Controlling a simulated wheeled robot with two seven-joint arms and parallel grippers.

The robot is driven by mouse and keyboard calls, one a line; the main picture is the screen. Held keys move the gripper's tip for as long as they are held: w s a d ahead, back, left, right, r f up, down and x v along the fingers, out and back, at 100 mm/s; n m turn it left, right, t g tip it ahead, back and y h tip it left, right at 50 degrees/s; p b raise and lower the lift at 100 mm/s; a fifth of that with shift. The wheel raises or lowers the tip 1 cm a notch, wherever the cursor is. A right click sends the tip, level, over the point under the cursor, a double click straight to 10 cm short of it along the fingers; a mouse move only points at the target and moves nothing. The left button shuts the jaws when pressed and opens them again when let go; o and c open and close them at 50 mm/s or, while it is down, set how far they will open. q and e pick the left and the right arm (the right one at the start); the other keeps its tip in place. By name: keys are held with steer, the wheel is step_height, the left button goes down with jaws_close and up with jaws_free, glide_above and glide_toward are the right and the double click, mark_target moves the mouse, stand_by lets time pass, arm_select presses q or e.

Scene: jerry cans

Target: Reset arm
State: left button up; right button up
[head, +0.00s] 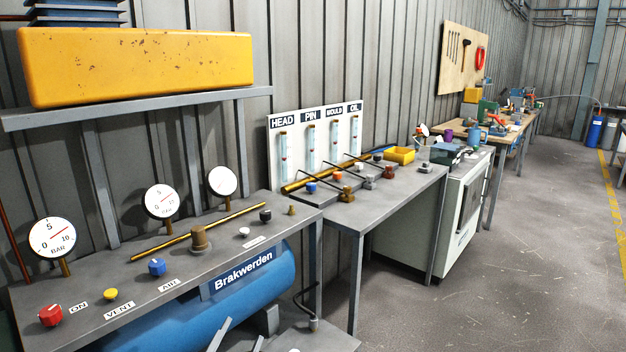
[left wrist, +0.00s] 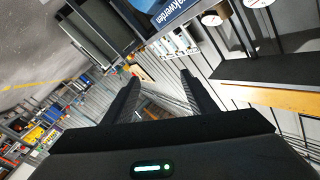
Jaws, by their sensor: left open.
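My left gripper (left wrist: 160,78) shows in the left wrist view as two dark fingers spread well apart, with nothing between them. In the head view, two slanted grey pieces at the bottom edge look like its fingertips, in front of the blue tank (head: 262,277); the rest of the arm is out of frame. The gripper is apart from the bench top. My right gripper is in neither view.
A grey bench (head: 105,283) with gauges and knobs stands at the front left. Behind it are a second grey bench (head: 400,184), a white cabinet (head: 462,215) and a wooden workbench (head: 512,136). A yellow box (head: 140,66) sits on a shelf. The floor (head: 540,260) at right is clear.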

arm_select(q)
steer(key=s+a+f+n+g+y, duration=0.2)
steer(key=s+a+f+g, duration=0.15)
steer(key=s+f, duration=0.4)
steer(key=s+a+f+n+g+y, duration=0.1)
steer(key=s+a+f+n+g, duration=0.25)
steer(key=s+f, duration=0.4)
steer(key=s+f+g, duration=0.4)
steer(key=s, duration=0.7)
steer(key=s+f+g, duration=0.4)
steer(key=s+f, duration=0.1)
steer(key=s, duration=0.6)
steer(key=w+d+f+t, duration=0.1)
steer(key=w+f, duration=0.2)
steer(key=f, duration=0.5)
steer(key=w+d+f, duration=0.1)
steer(key=w+f, duration=0.2)
steer(key=f, duration=0.6)
step_height(320, 180, down, 17)
steer(key=s+d+t+h, duration=0.1)
steer(key=s+d, duration=0.1)
steer(key=s, duration=0.1)
steer(key=shift+t, duration=0.4)
